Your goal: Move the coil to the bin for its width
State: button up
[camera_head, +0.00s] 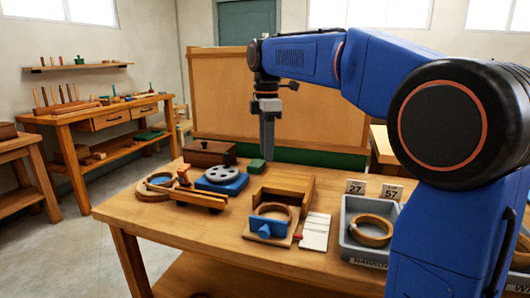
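A tan bark coil (276,209) stands upright in a wooden holder (286,190) with a blue block (263,228) in front of it. A grey bin (352,244) at the right has a partly hidden front label that seems to read "NARROW", and another coil (371,240) lies in it. A second bin (516,285) shows at the right edge, mostly hidden behind my arm, its label cut off. My gripper (267,146) points down above the back of the table, away from the coils. Its fingers overlap side-on, so its opening does not show; no object is visible at its tips.
The wooden table (175,227) also holds a round tray (157,186), a blue base with a grey disc (222,178), a wooden tool (198,196), a dark box (208,152) and a white card (315,232).

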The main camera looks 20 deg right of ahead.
aim_at(278, 206)
notch_tip(278, 206, down, 17)
jog(key=shift+f, duration=0.2)
dwell(0.6)
grip_shut()
